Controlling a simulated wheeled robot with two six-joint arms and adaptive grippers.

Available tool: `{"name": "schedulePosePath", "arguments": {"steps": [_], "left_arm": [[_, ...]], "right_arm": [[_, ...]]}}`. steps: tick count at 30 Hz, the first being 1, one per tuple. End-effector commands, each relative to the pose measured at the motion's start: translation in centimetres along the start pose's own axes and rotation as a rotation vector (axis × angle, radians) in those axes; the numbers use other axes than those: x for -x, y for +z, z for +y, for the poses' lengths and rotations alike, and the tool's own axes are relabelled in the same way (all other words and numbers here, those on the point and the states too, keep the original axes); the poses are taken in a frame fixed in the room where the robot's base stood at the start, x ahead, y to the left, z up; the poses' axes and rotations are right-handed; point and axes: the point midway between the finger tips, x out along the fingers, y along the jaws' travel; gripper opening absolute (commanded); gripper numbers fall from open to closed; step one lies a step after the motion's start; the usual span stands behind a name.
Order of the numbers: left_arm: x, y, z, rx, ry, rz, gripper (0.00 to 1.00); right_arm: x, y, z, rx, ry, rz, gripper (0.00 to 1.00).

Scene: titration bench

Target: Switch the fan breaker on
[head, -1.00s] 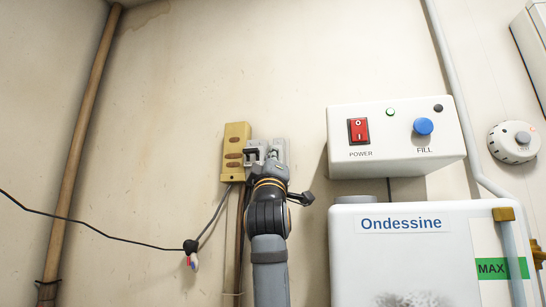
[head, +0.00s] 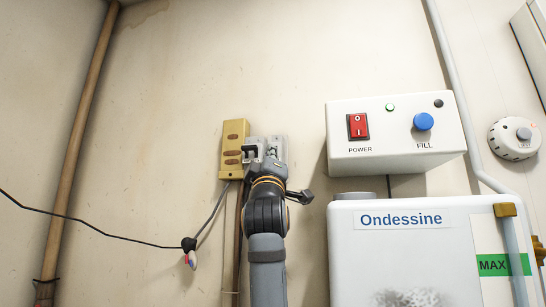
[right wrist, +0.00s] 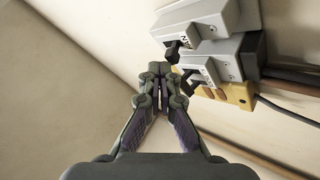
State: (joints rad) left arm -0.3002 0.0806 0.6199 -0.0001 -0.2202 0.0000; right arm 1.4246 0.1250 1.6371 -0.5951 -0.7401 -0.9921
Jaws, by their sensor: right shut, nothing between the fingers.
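Two grey breaker housings sit side by side on the wall beside a yellow board. In the head view they (head: 279,144) show just above and behind my right gripper (head: 268,164). In the right wrist view the upper housing (right wrist: 212,18) has a dark lever (right wrist: 173,50), and the lower housing (right wrist: 222,62) has another dark lever (right wrist: 188,84). The upper housing's lettering is too small to read surely, so I cannot tell which is the fan breaker. My right gripper (right wrist: 158,74) is shut and empty, its tips close beside the levers; contact is unclear. My left gripper is out of view.
The yellow board (head: 235,132) with cables below is left of the breakers. A white control box (head: 393,160) with a red power switch (head: 358,126) and a blue knob (head: 423,122) stands to the right, above a white tank (head: 400,255). A black cable (head: 100,233) crosses at left.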

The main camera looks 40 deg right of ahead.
Motion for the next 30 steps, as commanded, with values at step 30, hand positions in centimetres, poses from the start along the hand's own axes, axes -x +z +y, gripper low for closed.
{"name": "schedulePosePath", "arguments": {"steps": [30], "left_arm": [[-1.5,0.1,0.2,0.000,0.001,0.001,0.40]], "right_arm": [[3.8,-2.8,3.0,-0.003,0.005,0.002,0.00]]}}
